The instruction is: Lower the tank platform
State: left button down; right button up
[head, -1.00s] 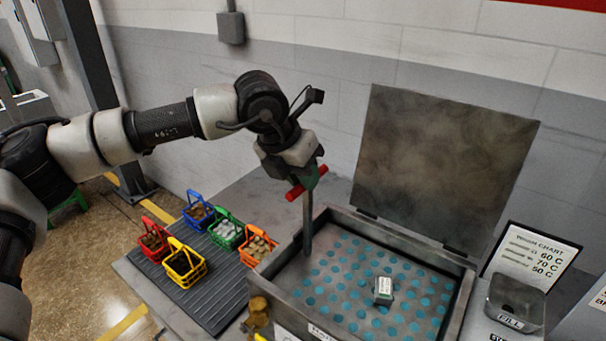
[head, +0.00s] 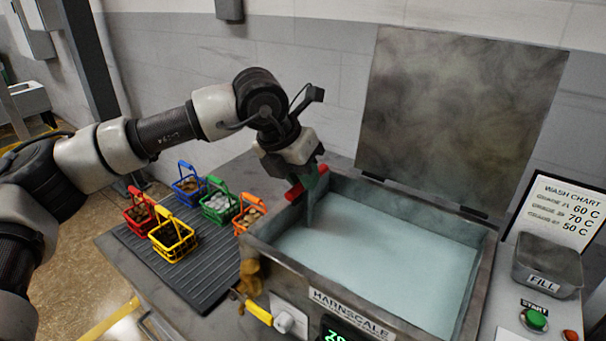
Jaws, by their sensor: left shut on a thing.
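My left gripper (head: 304,176) is shut on the red handle (head: 293,192) at the top of a grey post (head: 311,210). The post stands at the left end of the open tank (head: 262,240) and goes down into pale blue-grey liquid (head: 375,262). The handle is low, near the tank's rim. The platform is hidden; only the cloudy liquid surface shows in the tank. My right gripper is out of view.
The tank lid (head: 455,120) stands open at the back. Several colored baskets, such as the yellow basket (head: 172,240), stand on a ribbed dark mat (head: 205,295) to the left. A fill cup (head: 546,265), green start button (head: 536,320) and wash chart (head: 560,215) are at right.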

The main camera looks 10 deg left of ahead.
pick_arm(q)
jog(key=shift+s+f, duration=0.15)
jog(key=shift+f, duration=0.35)
jog(key=c, duration=1.3)
grip_release()
jog(key=shift+o, duration=1.2)
jog(key=shift+r, duration=0.1)
jog(key=shift+r, duration=0.1)
jog(key=b+v, duration=0.1)
jog(key=v, duration=0.9)
jog(key=shift+r, duration=0.4)
jog(key=shift+a, duration=0.1)
